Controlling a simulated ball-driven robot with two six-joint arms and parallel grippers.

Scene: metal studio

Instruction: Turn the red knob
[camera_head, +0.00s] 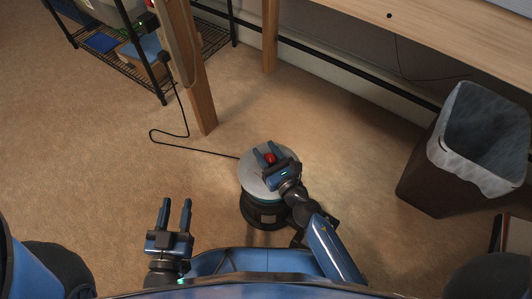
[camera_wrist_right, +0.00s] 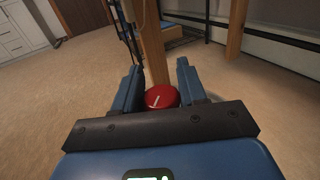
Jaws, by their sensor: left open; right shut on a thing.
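The red knob (camera_head: 270,158) sits on top of a round pale grey disc (camera_head: 250,180) on a dark cylindrical base. My right gripper (camera_head: 266,151) reaches over the disc and is shut on the red knob, with a finger on each side of it. In the right wrist view the red knob (camera_wrist_right: 161,97) shows between the two blue fingers, with a pale line mark on its face. Part of the disc is hidden under my right gripper. My left gripper (camera_head: 176,203) is open and empty, left of the base and apart from it.
A waste bin (camera_head: 425,180) with a clear liner stands at the right. A wooden desk (camera_head: 450,50) and its leg (camera_head: 190,80) are behind. A wire shelf rack (camera_head: 145,75) stands at upper left. A black cable crosses the carpet; the floor at left is clear.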

